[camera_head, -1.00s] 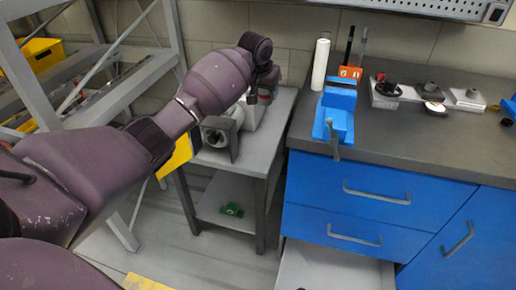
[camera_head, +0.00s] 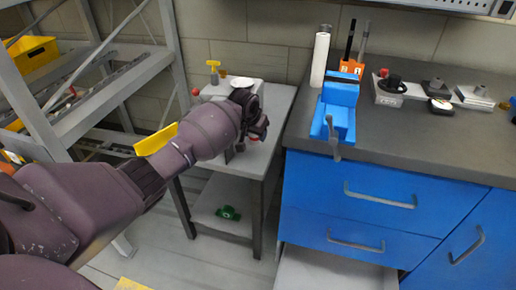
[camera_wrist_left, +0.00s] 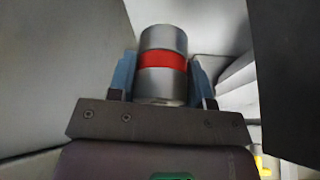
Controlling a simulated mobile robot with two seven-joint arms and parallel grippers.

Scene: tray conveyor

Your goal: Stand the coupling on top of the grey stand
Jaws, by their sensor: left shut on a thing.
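The coupling (camera_wrist_left: 162,65) is a silver cylinder with a red band around its middle. In the left wrist view it sits between the two blue-grey fingers of my left gripper (camera_wrist_left: 162,82), which is shut on it. In the head view my left gripper (camera_head: 258,130) is over the small grey side table, largely hidden behind its own wrist, and I cannot make out the coupling clearly there. I cannot tell for sure which piece is the grey stand; a pale grey block (camera_head: 217,90) stands on the side table behind the wrist. My right gripper is not in view.
The side table (camera_head: 278,108) has a lower shelf with a green part (camera_head: 228,213). A blue vise (camera_head: 338,105) stands on the dark workbench (camera_head: 385,135) to the right, near a white roll and several small fixtures. A metal rack (camera_head: 175,60) is at left.

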